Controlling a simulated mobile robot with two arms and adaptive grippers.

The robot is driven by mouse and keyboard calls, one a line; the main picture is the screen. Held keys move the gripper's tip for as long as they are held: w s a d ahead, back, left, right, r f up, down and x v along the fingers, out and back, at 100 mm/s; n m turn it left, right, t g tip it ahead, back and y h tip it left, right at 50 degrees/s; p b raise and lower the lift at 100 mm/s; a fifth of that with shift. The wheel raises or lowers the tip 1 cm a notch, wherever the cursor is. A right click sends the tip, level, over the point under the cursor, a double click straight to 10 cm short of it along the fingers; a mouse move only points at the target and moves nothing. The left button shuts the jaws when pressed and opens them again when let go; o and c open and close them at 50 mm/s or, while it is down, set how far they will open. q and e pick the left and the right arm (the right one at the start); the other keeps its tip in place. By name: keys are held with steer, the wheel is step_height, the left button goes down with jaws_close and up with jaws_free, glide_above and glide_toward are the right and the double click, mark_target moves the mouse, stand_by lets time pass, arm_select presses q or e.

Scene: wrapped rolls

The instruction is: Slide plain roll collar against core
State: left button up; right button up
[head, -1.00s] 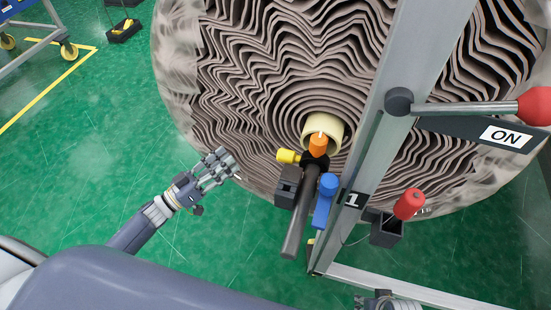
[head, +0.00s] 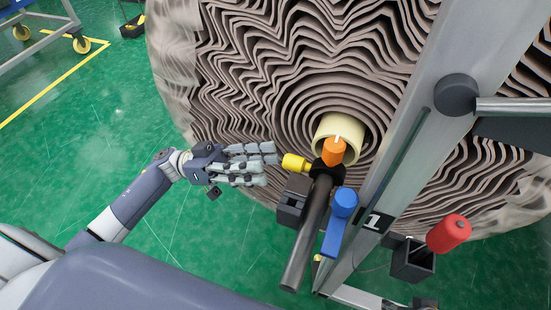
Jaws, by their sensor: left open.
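The large roll (head: 255,60) of wavy grey-brown layers fills the back of the head view. Its cream core (head: 354,133) is a hollow tube. A dark shaft (head: 308,235) points at the core and ends in an orange tip (head: 334,151) at its mouth. A black collar (head: 325,174) sits on the shaft just behind the tip, with a yellow knob (head: 295,163) on its left. My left gripper (head: 272,160) is open, its fingertips just left of the yellow knob; I cannot tell whether they touch. A small dark part at the bottom edge may be my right gripper (head: 425,303).
A metal post (head: 425,95) marked 1 stands right of the shaft. A blue handle (head: 338,222) and a black block (head: 291,208) sit beside the shaft.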

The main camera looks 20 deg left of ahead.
arm_select(q)
steer(key=shift+x, duration=1.95)
jaws_close()
steer(key=w, duration=0.4)
steer(key=shift+c, duration=0.9)
jaws_free()
steer(key=shift+o, duration=0.9)
steer(key=shift+w, duration=0.15)
